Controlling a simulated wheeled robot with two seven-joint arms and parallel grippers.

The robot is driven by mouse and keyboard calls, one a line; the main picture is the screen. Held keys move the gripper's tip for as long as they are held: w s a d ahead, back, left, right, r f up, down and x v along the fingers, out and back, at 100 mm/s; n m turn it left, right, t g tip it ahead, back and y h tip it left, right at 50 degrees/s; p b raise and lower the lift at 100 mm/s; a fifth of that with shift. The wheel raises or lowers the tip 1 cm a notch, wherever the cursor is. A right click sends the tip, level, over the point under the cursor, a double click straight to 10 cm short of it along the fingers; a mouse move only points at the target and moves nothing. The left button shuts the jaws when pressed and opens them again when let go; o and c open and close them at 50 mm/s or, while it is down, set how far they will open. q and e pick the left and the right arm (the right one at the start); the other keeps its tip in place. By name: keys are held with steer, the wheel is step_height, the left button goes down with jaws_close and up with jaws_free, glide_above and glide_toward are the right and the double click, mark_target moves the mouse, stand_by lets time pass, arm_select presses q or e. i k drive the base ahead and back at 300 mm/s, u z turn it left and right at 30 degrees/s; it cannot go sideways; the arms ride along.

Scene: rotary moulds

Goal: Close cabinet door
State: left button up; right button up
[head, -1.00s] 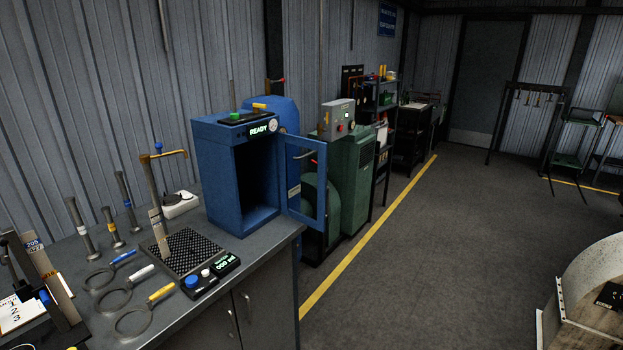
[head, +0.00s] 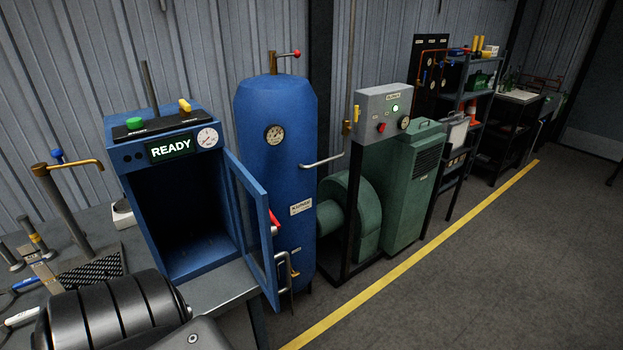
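The blue cabinet (head: 121,165) stands on the grey workbench with a lit READY display and a round gauge on its upper front. Its inside is dark and looks empty. The cabinet door (head: 243,205), a blue frame with a window, hangs open on the right side and sticks out past the bench edge. A metal handle (head: 286,270) shows on the door's outer side. A dark, rounded part of my arm is at the bottom left, in front of the bench. Neither gripper is in view.
A blue tank (head: 274,130) with a gauge stands close behind the door. A green blower unit (head: 412,190) and a grey control box (head: 382,112) are further right. The workbench (head: 215,300) carries tools at left. The floor right of the yellow line (head: 400,265) is clear.

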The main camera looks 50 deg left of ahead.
mark_target(232, 167)
steer(key=i, duration=1.35)
steer(key=u, duration=5.2)
steer(key=k, duration=0.9)
steer(key=z, duration=0.75)
steer(key=i, duration=0.45)
steer(key=z, duration=0.05)
